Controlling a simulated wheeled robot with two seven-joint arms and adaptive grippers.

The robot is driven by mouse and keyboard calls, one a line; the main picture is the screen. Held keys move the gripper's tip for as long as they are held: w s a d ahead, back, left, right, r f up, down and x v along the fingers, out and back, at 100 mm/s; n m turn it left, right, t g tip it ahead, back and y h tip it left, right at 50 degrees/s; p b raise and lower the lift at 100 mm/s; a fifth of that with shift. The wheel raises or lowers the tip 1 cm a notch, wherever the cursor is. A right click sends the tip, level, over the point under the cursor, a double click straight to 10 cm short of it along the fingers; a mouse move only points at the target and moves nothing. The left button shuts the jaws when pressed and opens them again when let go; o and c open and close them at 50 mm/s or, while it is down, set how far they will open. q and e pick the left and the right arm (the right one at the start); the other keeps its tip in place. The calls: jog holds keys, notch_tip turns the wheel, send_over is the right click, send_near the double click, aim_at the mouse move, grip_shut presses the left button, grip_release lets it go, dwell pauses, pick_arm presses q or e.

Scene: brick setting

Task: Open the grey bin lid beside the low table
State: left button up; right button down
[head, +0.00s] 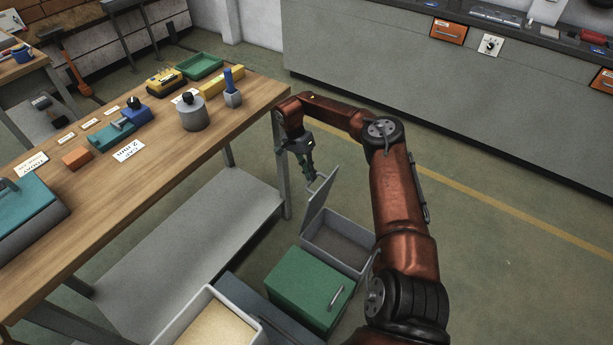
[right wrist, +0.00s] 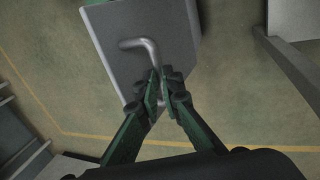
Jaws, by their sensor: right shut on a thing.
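The grey bin (head: 340,243) stands on the floor to the right of the wooden table, and its dark inside shows. Its grey lid (head: 318,203) is raised, tilted steeply up at the bin's left edge. My right gripper (head: 313,178) is at the lid's upper edge. In the right wrist view, the green fingers of my right gripper (right wrist: 160,92) are shut on the metal handle (right wrist: 140,44) of the lid (right wrist: 178,35). The fingers hide part of the handle. My left gripper is not in view.
A bin with a green lid (head: 306,285) stands just in front of the grey bin, its lid shut. An open bin with tan contents (head: 217,325) is nearer me. The wooden table (head: 165,150) holds tools and blocks. Floor beyond the bin is clear up to a grey counter (head: 450,85).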

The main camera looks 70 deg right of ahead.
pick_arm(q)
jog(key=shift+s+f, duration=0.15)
pick_arm(e)
jog(key=shift+x, duration=1.15)
jog(key=c, duration=2.5)
grip_release()
jog(key=shift+w+a, duration=0.1)
jog(key=shift+o, duration=0.9)
jog(key=shift+w+f, duration=0.15)
jog(key=shift+f, duration=0.2)
jog(key=shift+o, duration=0.8)
jog(key=shift+w+d+f, duration=0.15)
jog(key=shift+d+f, duration=0.1)
jog(key=shift+d, duration=0.2)
jog(key=shift+o, duration=0.7)
jog(key=shift+r, duration=0.2)
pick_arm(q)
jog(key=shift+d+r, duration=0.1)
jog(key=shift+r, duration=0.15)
pick_arm(e)
jog(key=a+v, duration=0.1)
jog(key=v, duration=1.2)
jog(key=shift+r, duration=0.2)
jog(key=shift+d, duration=0.1)
